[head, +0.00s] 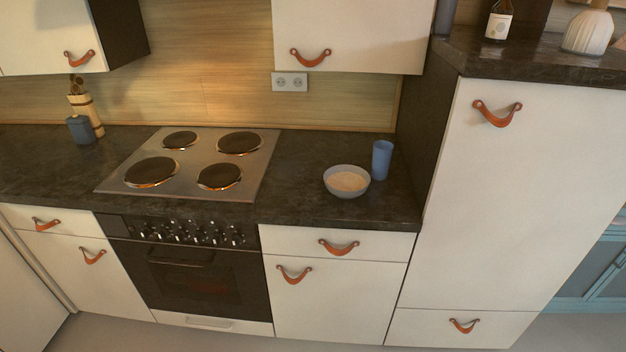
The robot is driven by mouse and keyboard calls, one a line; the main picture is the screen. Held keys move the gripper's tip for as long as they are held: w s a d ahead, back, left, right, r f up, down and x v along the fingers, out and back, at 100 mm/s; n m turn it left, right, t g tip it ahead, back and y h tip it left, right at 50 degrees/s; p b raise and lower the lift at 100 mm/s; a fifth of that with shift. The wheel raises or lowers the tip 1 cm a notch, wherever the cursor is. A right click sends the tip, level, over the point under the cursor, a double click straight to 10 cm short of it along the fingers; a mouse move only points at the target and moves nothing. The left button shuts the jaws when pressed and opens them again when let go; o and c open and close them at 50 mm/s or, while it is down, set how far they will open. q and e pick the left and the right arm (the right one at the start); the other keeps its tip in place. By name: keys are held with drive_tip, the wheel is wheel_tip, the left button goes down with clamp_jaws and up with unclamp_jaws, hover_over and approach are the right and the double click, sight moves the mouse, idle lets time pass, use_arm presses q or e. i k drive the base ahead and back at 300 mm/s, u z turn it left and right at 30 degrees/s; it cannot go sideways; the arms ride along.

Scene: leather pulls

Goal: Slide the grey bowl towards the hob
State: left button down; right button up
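The grey bowl (346,186) stands upright on the dark countertop to the right of the hob, with something pale and cream-coloured inside it. The hob (206,164) is a steel plate with several dark round burners, set into the counter left of the bowl. A stretch of bare counter lies between the bowl and the hob's right edge. Neither of my grippers is in the head view.
A blue cup (382,159) stands just behind and right of the bowl. The tall cabinet (520,190) closes off the counter on the right. A blue-grey jar (81,130) and a utensil holder (88,112) stand left of the hob. A socket (290,82) is on the wall.

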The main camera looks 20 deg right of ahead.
sight(346, 182)
drive_tip(key=u, duration=0.15)
drive_tip(key=i, duration=1.3)
drive_tip(key=z, duration=2.75)
